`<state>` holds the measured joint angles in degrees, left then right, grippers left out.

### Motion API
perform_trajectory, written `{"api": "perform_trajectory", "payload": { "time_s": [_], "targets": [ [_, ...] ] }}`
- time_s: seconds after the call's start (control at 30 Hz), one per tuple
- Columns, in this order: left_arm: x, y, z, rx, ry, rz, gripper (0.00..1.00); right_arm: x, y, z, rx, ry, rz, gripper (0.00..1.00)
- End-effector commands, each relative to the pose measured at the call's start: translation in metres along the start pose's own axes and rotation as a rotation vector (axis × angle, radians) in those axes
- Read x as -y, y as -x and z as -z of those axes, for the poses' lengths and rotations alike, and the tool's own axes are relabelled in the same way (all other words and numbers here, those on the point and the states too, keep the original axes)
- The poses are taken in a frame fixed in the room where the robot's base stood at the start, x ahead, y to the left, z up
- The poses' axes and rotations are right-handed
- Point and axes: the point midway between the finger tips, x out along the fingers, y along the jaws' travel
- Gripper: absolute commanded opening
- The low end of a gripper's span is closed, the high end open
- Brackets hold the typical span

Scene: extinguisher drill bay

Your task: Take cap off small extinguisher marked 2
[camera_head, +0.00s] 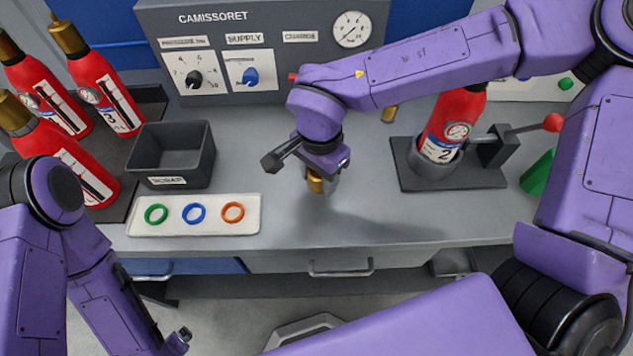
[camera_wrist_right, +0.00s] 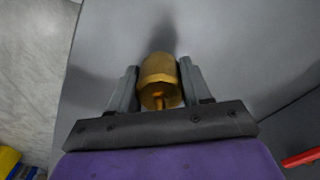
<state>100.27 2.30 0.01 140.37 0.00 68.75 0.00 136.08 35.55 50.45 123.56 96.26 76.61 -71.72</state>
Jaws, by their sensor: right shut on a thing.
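The red extinguisher marked 2 (camera_head: 445,128) stands upright in a dark clamp base at the right of the bench; its top is hidden behind my right arm. My right gripper (camera_head: 318,180) points down over the middle of the bench, well left of that extinguisher. It is shut on a brass cap (camera_head: 316,185). In the right wrist view the cap (camera_wrist_right: 158,72) sits between the two grey fingers (camera_wrist_right: 158,80), over bare grey bench top. My left gripper (camera_head: 178,342) is low at the bottom left, off the bench, and its jaws are not clear.
A dark scrap bin (camera_head: 172,182) and a white tray (camera_head: 245,222) with green, blue and orange rings are left of my right gripper. Several red extinguishers (camera_head: 105,88) stand far left. The clamp's red-knobbed lever (camera_head: 552,122) sticks out right. A grey gauge panel (camera_head: 290,72) stands behind.

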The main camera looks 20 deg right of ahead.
Motion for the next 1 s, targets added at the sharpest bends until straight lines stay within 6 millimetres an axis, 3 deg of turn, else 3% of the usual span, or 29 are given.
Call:
{"api": "perform_trajectory", "payload": {
  "time_s": [0.07,0.2,0.63,0.67,0.7,1.0],
  "targets": [
    [0.000,0.001,0.000,0.000,0.000,0.000,1.00,0.008,-0.012,0.002,-0.001,0.001,-0.003,0.12],
    [0.000,-0.002,-0.001,0.000,0.000,0.000,1.00,0.007,-0.036,0.002,-0.001,0.003,-0.002,0.12],
    [0.000,-0.001,0.000,0.000,0.000,0.000,1.00,0.007,-0.043,0.002,-0.001,0.001,0.000,0.12],
    [0.000,-0.001,0.000,0.000,0.000,0.000,1.00,0.007,-0.043,0.002,-0.001,0.001,0.000,0.58],
    [0.000,-0.001,-0.001,0.000,0.000,0.000,1.00,0.007,-0.043,0.002,-0.001,0.001,0.000,0.71],
    [0.000,-0.002,-0.001,0.000,0.000,0.000,1.00,0.007,-0.039,0.002,-0.002,0.001,0.000,0.74]
  ]
}}
